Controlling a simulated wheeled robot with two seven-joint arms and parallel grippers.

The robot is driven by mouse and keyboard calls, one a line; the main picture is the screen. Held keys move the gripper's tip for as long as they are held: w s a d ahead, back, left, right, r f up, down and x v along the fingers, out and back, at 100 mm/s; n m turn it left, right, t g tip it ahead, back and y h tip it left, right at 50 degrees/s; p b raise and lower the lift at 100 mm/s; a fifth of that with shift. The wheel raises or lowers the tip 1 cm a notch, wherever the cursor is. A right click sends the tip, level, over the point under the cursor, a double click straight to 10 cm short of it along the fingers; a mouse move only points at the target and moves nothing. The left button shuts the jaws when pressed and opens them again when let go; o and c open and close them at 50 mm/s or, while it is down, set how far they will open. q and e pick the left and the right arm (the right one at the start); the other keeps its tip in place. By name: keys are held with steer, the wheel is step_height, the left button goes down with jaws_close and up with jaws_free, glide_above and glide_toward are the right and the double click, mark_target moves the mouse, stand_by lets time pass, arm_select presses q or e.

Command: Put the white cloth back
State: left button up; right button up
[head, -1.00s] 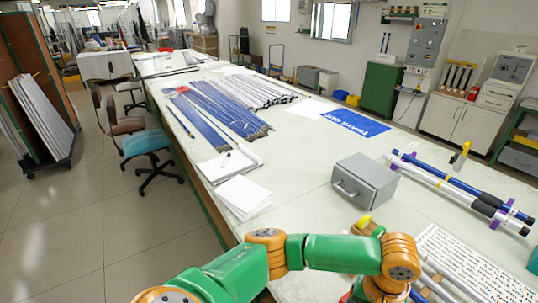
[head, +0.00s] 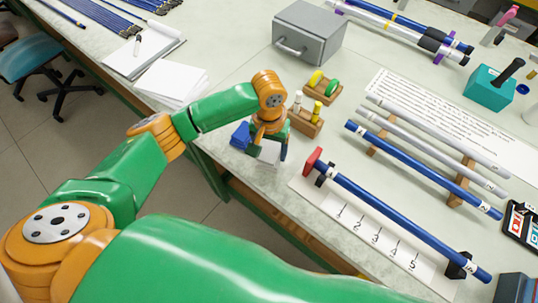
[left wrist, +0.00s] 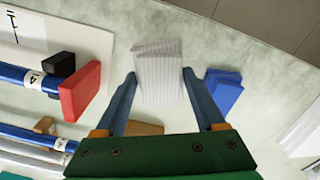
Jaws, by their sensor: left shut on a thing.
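The white cloth (head: 269,154) is a small folded, ribbed block near the table's front edge in the head view. In the left wrist view the white cloth (left wrist: 158,75) sits between the two fingers of my left gripper (left wrist: 160,75). My left gripper (head: 267,146) is shut on it and points down at the table. I cannot tell whether the cloth touches the table. A folded blue cloth (left wrist: 224,90) lies just beside it, apart from it; it also shows in the head view (head: 240,135). My right gripper is not in view.
A blue rod (head: 385,210) with a red end block (head: 312,160) lies over a numbered white strip (head: 340,212) to the right. Small wooden holders (head: 304,122) stand just behind the gripper. A grey box (head: 309,33) and white papers (head: 173,82) lie farther back.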

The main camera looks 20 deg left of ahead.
mark_target(270, 157)
arm_select(q)
step_height(270, 157, down, 3)
steer(key=shift+f, duration=0.15)
steer(key=shift+f, duration=0.15)
steer(key=o, duration=1.3)
step_height(270, 157, up, 12)
steer(key=shift+r+p, duration=0.2)
steer(key=shift+p, duration=0.25)
steer(key=shift+f, duration=0.1)
